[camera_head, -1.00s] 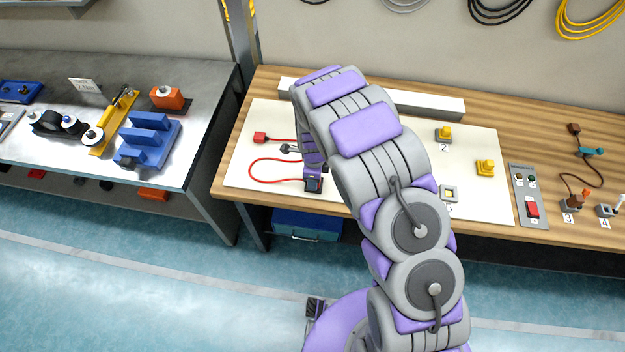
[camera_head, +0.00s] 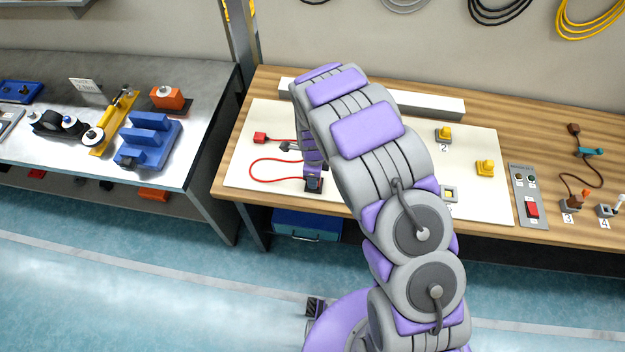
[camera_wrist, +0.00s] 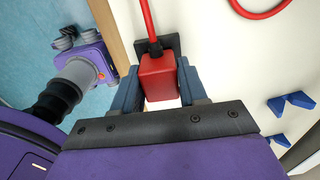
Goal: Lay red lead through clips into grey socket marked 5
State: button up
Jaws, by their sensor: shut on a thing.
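My gripper (camera_wrist: 159,88) is shut on a red plug (camera_wrist: 158,72) in the wrist view, one dark blue finger on each side of it. The red lead (camera_wrist: 147,22) runs from the plug toward the top of that view. In the head view my gripper (camera_head: 314,184) is low at the board's front edge, and the held plug is not clear there. The lead (camera_head: 252,168) loops left to its red far end (camera_head: 260,137). The grey square socket (camera_head: 449,193) is right of my arm; its label is partly hidden. Two yellow clips (camera_head: 443,134) (camera_head: 485,168) stand on the board.
The white board (camera_head: 480,205) lies on a wooden bench. My arm hides its middle. Blue wedge-shaped pieces (camera_wrist: 290,103) show on the pale surface in the wrist view. A grey panel with a red switch (camera_head: 532,209) and brown-lead parts (camera_head: 575,185) are at right.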

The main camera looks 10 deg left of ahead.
jog(key=shift+r+p, duration=0.35)
jog(key=shift+r, duration=1.7)
